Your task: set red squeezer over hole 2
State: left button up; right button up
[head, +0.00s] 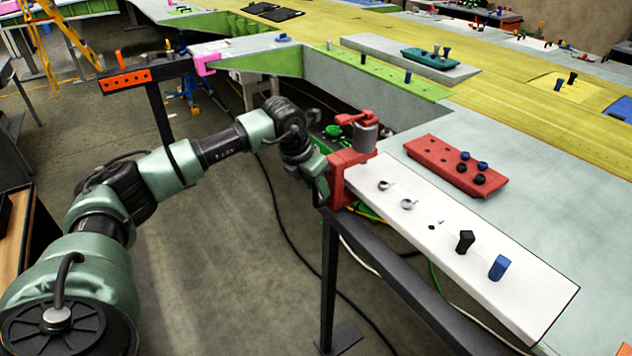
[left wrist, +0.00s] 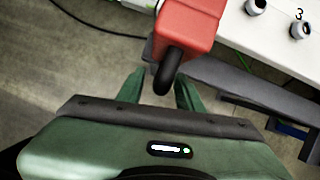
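The red squeezer (head: 352,165) stands upright at the far left end of the white panel (head: 520,295), with a grey cylinder and a red lever on top. In the left wrist view its red body (left wrist: 188,28) and black handle (left wrist: 170,68) point toward my left gripper (left wrist: 160,92). The green fingers are apart on either side of the handle's end, with a visible gap on the left. In the head view my left gripper (head: 322,183) is at the squeezer's near side, partly hidden. Hole 2's label is not readable. My right gripper is not seen.
Two metal collars (head: 384,185) (head: 408,203) sit on the panel; one collar (left wrist: 300,30) has a 3 beside it. A black peg (head: 466,241) and a blue peg (head: 499,267) stand farther right. A red block (head: 430,160) with pegs lies behind.

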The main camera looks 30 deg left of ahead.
pick_arm(q)
grip_shut()
jog(key=shift+r, duration=0.1)
dwell(1.3)
